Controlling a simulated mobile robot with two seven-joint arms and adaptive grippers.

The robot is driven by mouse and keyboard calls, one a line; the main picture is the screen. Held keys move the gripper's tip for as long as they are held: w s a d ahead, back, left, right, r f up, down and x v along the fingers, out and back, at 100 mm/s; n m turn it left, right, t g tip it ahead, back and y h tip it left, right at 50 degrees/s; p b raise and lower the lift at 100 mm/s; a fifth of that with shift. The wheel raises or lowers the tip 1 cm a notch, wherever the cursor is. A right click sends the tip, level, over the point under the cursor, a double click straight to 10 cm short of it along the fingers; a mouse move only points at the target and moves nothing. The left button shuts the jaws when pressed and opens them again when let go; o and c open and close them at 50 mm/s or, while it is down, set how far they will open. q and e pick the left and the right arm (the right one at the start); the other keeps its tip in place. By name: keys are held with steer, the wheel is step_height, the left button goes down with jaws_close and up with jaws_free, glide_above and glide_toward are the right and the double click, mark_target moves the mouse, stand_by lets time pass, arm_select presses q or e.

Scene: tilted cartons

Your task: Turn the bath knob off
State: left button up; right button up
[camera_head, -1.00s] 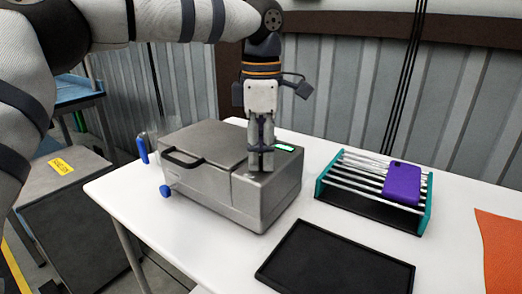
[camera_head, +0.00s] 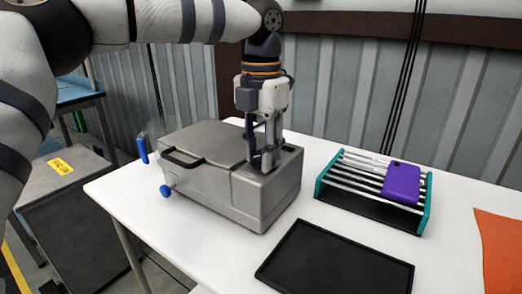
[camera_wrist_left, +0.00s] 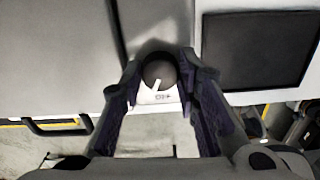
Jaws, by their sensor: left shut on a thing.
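The bath is a grey metal box (camera_head: 205,178) on the white table, with a lid and a black handle on its left part. My left gripper (camera_head: 263,162) points down onto its right top part, its fingers hiding the knob in the head view. In the left wrist view the knob (camera_wrist_left: 158,72) is dark and round with a white pointer line. It sits between the two fingertips of my left gripper (camera_wrist_left: 159,66), which is shut on it. A white label (camera_wrist_left: 160,97) with small, hardly readable letters lies beside the knob. My right gripper is not in view.
A rack (camera_head: 375,190) with teal ends and a purple block (camera_head: 402,183) stands to the right. A black tray (camera_head: 335,262) lies in front. A blue tap (camera_head: 166,191) sticks out of the bath's front. An orange sheet (camera_head: 497,245) lies far right.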

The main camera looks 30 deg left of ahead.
arm_select(q)
steer(key=shift+n, duration=2.3)
steer(key=o, duration=1.2)
